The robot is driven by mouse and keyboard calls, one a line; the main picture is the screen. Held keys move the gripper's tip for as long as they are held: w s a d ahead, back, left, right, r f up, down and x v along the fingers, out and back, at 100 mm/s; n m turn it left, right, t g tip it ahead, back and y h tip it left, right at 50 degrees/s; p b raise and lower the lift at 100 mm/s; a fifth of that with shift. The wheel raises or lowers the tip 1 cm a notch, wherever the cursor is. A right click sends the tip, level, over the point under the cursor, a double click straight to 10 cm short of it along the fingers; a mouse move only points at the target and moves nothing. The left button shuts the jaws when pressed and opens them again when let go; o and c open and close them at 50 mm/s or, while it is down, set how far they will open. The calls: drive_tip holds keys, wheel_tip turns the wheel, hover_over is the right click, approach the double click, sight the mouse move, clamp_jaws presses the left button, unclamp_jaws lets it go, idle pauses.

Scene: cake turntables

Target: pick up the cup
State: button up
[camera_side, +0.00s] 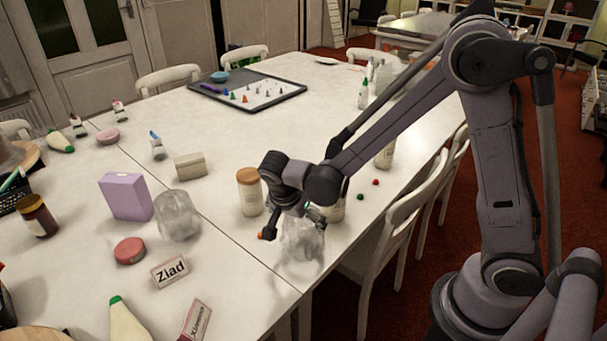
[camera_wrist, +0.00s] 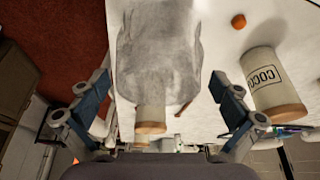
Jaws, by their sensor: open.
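A clear, glass-like vessel (camera_side: 302,243), which I take to be the cup, stands near the table's right edge in the side view, directly below my gripper (camera_side: 290,215). In the wrist view this see-through grey vessel (camera_wrist: 158,45) fills the upper middle. It lies ahead of and between the two spread fingers of my gripper (camera_wrist: 160,84), with gaps on both sides. My gripper is open and holds nothing. My wrist hides part of the vessel's top in the side view, and its exact shape is blurred.
A cork-lidded canister (camera_side: 250,192) stands close behind the gripper; a lettered canister (camera_wrist: 266,78) is at right in the wrist view. A second clear vessel (camera_side: 178,215) and purple box (camera_side: 126,197) stand left. A chair (camera_side: 395,235) borders the table's right edge.

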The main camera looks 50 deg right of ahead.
drive_tip(key=shift+x, duration=2.8)
drive_tip(key=shift+s+a, duration=0.1)
drive_tip(key=c, duration=1.4)
drive_tip(key=shift+r, duration=0.1)
